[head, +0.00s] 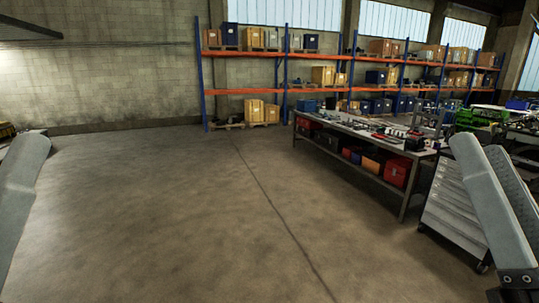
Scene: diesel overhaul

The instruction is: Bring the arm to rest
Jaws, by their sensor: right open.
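My right gripper (482,147) is at the right edge of the head view, close to the camera. Its long grey fingers point up, and one has a textured face. It is open, with nothing seen between the fingers. It appears in front of a grey drawer cabinet (451,214). On the left edge, one similar grey part of my left arm (22,185) shows, cut off by the frame. Whether my left jaws are open or shut cannot be seen.
A long workbench (408,191) with tools on top and red boxes (397,171) below stands right of centre. Green crates (480,118) are behind my right gripper. Blue and orange racks (245,91) with boxes line the back wall. The floor (170,215) in the middle and left is clear.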

